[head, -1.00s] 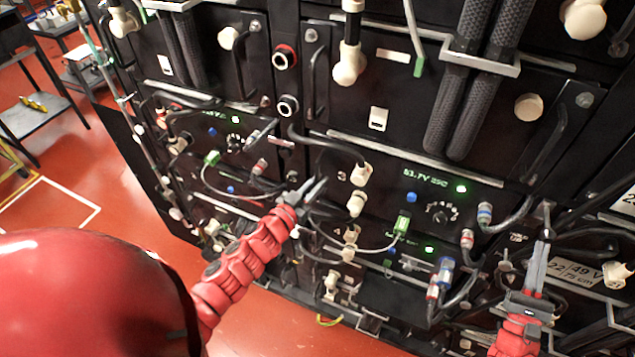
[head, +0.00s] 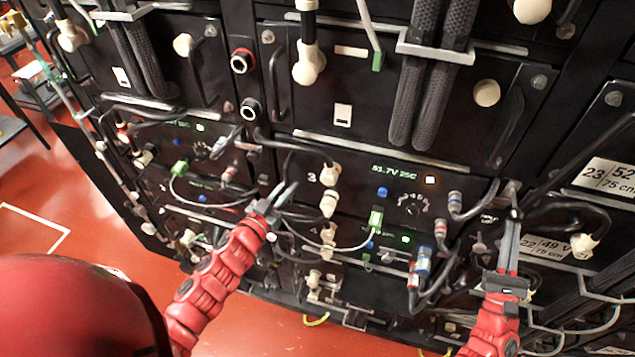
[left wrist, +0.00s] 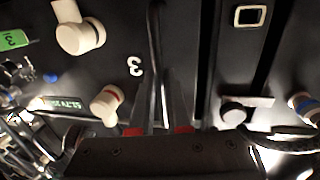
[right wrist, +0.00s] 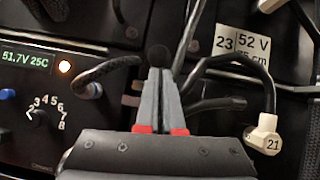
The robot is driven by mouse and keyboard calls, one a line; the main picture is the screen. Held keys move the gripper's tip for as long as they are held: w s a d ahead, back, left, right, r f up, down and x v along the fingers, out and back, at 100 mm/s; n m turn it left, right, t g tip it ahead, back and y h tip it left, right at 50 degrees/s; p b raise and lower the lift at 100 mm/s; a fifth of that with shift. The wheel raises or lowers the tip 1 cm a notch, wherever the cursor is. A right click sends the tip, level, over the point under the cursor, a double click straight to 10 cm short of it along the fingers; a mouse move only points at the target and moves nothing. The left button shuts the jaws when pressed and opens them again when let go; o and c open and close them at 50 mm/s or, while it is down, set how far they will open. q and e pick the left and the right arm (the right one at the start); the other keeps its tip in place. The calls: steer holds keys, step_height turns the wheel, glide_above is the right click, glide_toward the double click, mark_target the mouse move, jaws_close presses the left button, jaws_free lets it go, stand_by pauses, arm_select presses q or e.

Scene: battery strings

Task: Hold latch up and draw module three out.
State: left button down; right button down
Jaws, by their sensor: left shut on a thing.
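Module three (head: 345,205) is a black front panel with a white "3", a blue button, a dial and a display reading 51.7V 25C. Its small indicator light (head: 430,180) glows orange-white. My left gripper (head: 282,193) is shut on the upright dark handle (left wrist: 155,45) at the panel's left side; the left wrist view shows the bar between the fingers. My right gripper (head: 512,205) is at the panel's right edge, its fingers close together at a dark round knob (right wrist: 158,55), apparently the latch. The fingertips partly hide how the knob is gripped.
Cream plugs (head: 329,205), cables and a green connector (head: 375,219) crowd the panel. Another module with a green light (head: 405,239) sits below. Thick black cables (head: 425,90) hang above. To the right is a "23 52" label (head: 606,176). Open red floor (head: 75,215) lies left.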

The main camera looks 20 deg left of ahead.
arm_select(q)
steer(key=s, duration=1.5)
steer(key=shift+d+r, duration=0.2)
steer(key=c, duration=0.9)
jaws_free()
steer(key=shift+s+d, duration=0.1)
steer(key=shift+a, duration=0.25)
